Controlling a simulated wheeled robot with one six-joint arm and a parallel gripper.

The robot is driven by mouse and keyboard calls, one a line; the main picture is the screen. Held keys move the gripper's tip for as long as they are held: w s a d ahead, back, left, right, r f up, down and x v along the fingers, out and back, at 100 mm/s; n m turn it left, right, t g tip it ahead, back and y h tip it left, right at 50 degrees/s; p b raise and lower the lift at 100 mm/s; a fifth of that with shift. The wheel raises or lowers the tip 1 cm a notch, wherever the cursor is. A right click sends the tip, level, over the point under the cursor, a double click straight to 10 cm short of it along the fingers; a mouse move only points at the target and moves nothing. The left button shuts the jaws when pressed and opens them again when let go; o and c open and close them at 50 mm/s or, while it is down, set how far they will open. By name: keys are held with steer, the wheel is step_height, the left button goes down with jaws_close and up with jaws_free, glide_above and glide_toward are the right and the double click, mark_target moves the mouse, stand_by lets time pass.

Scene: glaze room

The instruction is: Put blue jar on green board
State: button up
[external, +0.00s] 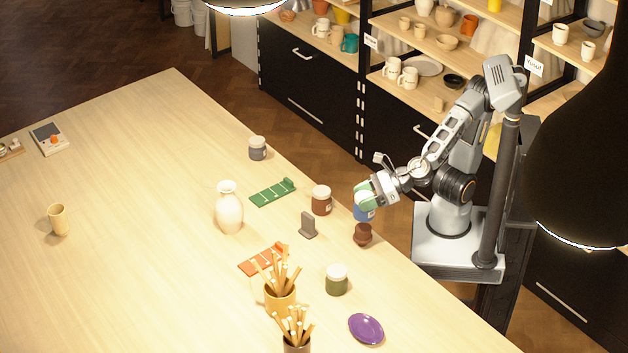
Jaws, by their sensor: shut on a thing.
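A blue jar (363,213) is held in my gripper (366,200) near the table's right edge. My gripper is shut on it, and its green-tipped fingers hide the jar's upper part. A small dark brown pot (362,234) shows just below the jar in the picture; I cannot tell how far apart they are. The green board (272,193) lies on the table to the left of my gripper, and its visible surface looks bare.
A red-brown jar (321,200) stands between the gripper and the green board. A grey jar (257,148), white vase (229,208), grey stand (307,226), orange board (262,259), dark green jar (336,280) and purple plate (366,328) are nearby. The table's left half is mostly clear.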

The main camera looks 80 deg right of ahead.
steer(key=shift+d, duration=0.2)
steer(key=w+d+f+m+h+b, duration=0.1)
steer(key=w+d+m+h+b, duration=0.2)
steer(key=w+d, duration=0.6)
steer(key=w+d+m+h+b, duration=0.1)
steer(key=w+d+m+h, duration=0.4)
steer(key=d, duration=0.8)
steer(key=n+y+b, duration=0.2)
steer(key=n+b, duration=0.1)
steer(key=b, duration=0.7)
glide_above(272, 193)
steer(key=shift+d+f, duration=0.1)
steer(key=shift+f, duration=5.1)
